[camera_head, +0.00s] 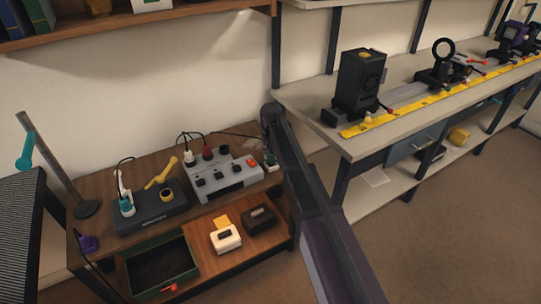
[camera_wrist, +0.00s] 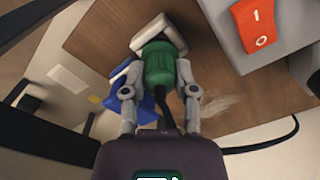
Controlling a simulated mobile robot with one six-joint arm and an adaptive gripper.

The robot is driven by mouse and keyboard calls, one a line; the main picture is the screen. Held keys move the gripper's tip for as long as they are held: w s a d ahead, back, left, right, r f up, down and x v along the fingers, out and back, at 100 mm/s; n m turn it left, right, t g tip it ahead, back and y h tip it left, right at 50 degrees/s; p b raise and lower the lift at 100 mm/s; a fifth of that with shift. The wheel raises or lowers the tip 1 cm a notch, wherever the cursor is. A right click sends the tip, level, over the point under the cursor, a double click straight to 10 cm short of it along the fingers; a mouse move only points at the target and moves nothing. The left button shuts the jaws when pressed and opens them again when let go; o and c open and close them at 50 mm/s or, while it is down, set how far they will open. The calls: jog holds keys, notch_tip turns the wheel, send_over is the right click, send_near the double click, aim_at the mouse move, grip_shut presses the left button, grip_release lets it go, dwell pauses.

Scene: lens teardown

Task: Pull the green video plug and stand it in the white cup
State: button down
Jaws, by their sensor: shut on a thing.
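In the wrist view the green plug (camera_wrist: 161,66) sits between the two fingers of my gripper (camera_wrist: 159,75), which is shut on it. A black cable runs from the plug back toward the camera. Its far end meets a white block-like piece (camera_wrist: 149,30); I cannot tell whether this is the cup or a socket, or whether the plug is inside it. In the head view the green plug (camera_head: 270,159) shows small by the right edge of the wooden desk, with white just below it. My gripper is mostly hidden behind my arm there. I cannot clearly identify the white cup.
A grey control box (camera_head: 222,176) with a red switch (camera_wrist: 254,20) stands close to the plug. A blue piece (camera_wrist: 146,107) lies behind the left finger. A dark box (camera_head: 150,211) with teal and yellow parts is further left. The workbench (camera_head: 330,125) stands right.

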jog(key=shift+f+b, duration=0.55)
jog(key=shift+f, duration=0.1)
dwell(0.4)
jog(key=shift+c, duration=1.5)
grip_release()
jog(key=shift+r, duration=0.15)
